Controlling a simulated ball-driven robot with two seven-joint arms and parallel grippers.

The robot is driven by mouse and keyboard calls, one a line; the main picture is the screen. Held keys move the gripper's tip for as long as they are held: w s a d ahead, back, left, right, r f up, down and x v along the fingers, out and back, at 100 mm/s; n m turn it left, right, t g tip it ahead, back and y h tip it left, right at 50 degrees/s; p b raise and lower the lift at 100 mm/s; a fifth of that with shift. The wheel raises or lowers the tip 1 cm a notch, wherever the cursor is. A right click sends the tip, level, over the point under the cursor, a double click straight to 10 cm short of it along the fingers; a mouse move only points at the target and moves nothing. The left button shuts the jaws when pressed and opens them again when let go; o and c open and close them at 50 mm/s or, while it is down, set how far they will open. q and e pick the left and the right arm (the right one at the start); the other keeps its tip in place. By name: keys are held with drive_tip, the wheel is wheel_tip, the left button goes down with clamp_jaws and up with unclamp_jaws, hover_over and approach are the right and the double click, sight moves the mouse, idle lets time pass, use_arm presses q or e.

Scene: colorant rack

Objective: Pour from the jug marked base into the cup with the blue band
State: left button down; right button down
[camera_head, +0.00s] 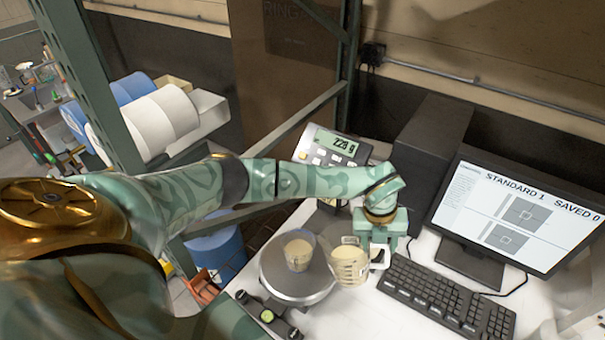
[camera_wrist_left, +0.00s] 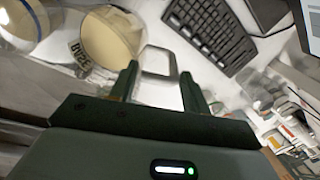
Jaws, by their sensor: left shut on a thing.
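The clear jug (camera_head: 349,262) holds cream-coloured liquid. In the left wrist view the jug (camera_wrist_left: 112,38) carries the label BASE, seen upside down. My left gripper (camera_head: 380,240) is shut on its pale handle (camera_head: 381,257), which shows between the fingers in the wrist view (camera_wrist_left: 158,62). The jug looks about upright, just right of the cup; I cannot tell its exact height. The small cup (camera_head: 298,252) stands on the round scale pan (camera_head: 300,294) with cream-coloured content and a bluish band. It is partly cut off in the wrist view (camera_wrist_left: 22,22). My right gripper is out of view.
A keyboard (camera_head: 440,293) lies close right of the jug, with a monitor (camera_head: 515,215) behind it. The scale's display (camera_head: 335,146) stands behind my left forearm. A green rack post (camera_head: 95,85) rises at left.

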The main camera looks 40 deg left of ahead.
sight(387, 249)
use_arm(q)
drive_tip(key=shift+w+d+f+g+y+b, duration=0.3)
drive_tip(key=shift+d+f+y+b, duration=0.15)
drive_tip(key=shift+d+f+y, duration=0.1)
drive_tip(key=shift+w+d+f+g+y+b, duration=0.2)
drive_tip(key=shift+w+d+f+y+b, duration=0.05)
drive_tip(key=shift+d+f+y+b, duration=0.25)
wheel_tip(387, 249, up, 5)
drive_tip(key=p, duration=0.4)
drive_tip(key=shift+p, duration=0.3)
drive_tip(key=shift+a+f, duration=0.1)
idle(0.8)
